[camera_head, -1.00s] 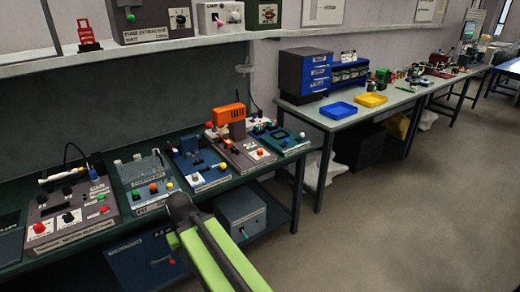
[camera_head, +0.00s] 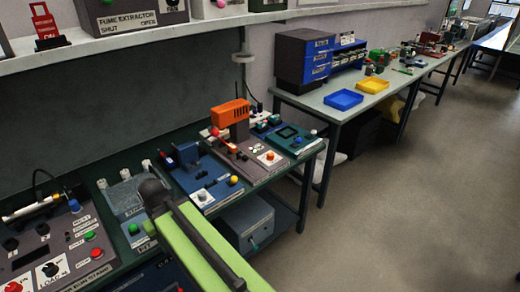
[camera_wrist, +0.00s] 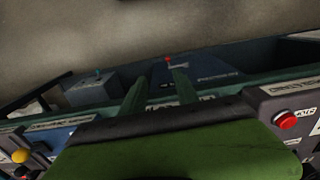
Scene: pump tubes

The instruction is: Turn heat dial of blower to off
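A grey control box (camera_head: 65,245) with black dials, a red button and a green button sits on the bench at lower left in the head view. A pen-like tool lies on its back part. I cannot tell for sure whether it is the blower, and its dial labels are too small to read clearly. In the wrist view, my gripper (camera_wrist: 157,88) shows two dark green fingers apart with nothing between them, in front of the bench edge. In the head view my green arm hides the fingers.
A blue panel box (camera_head: 202,180) and an orange-topped unit (camera_head: 230,115) stand farther right on the bench. A grey box (camera_head: 245,222) sits on the lower shelf. A fume extractor box (camera_head: 130,12) is on the upper shelf. The floor at right is clear.

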